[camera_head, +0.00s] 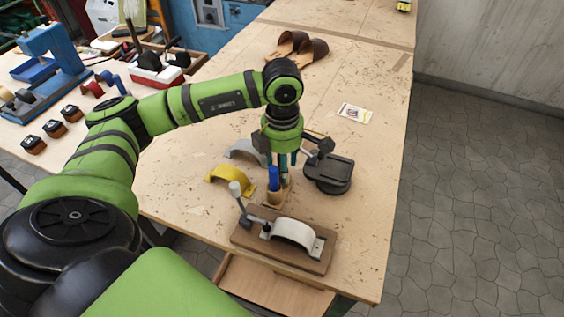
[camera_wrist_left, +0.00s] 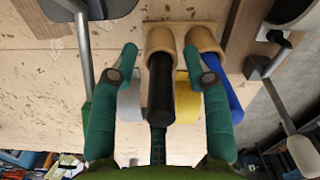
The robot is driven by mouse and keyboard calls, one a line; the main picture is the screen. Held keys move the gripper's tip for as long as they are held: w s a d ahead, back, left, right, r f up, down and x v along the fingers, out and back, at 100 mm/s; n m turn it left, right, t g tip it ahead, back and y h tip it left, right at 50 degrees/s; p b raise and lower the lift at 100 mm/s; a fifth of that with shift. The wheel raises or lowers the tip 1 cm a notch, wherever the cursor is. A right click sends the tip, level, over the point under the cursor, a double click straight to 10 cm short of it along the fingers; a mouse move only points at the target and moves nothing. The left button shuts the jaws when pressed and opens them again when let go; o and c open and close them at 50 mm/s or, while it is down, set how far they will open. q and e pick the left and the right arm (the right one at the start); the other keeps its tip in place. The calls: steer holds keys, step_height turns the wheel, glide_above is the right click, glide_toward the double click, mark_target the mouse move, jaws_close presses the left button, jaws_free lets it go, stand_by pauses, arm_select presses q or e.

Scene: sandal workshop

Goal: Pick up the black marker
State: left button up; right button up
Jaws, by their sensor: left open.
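The black marker (camera_wrist_left: 160,85) stands in one cup of a wooden holder (camera_wrist_left: 163,37) in the left wrist view. The blue marker (camera_wrist_left: 228,92) is in the neighbouring cup; it also shows in the head view (camera_head: 274,178). My left gripper (camera_wrist_left: 160,52) is open, its two green fingers on either side of the black marker, with small gaps visible. In the head view my left gripper (camera_head: 284,165) points down over the holder (camera_head: 276,197), and the black marker is hard to make out there. My right gripper is not in view.
A wooden board with a white curved clamp (camera_head: 293,232) lies just in front of the holder. A black device (camera_head: 328,172) stands to its right. Yellow (camera_head: 232,179) and grey (camera_head: 245,149) curved pieces lie to its left. A card (camera_head: 354,113) and sandals (camera_head: 297,47) lie farther back.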

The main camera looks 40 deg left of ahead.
arm_select(q)
steer(key=c, duration=1)
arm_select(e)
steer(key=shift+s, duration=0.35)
arm_select(q)
steer(key=shift+o, duration=0.2)
steer(key=shift+r, duration=0.15)
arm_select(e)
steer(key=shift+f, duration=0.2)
arm_select(q)
steer(key=shift+r+b, duration=0.6)
steer(key=shift+r, duration=0.1)
steer(key=shift+d+r+b, duration=0.2)
steer(key=shift+r+b, duration=0.45)
steer(key=shift+r, duration=0.6)
steer(key=w+d+r+b, duration=0.2)
steer(key=d+r, duration=0.5)
steer(key=d, duration=0.4)
steer(key=shift+w, duration=0.6)
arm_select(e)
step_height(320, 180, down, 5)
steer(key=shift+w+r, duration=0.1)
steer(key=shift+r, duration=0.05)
arm_select(q)
steer(key=shift+a, duration=0.1)
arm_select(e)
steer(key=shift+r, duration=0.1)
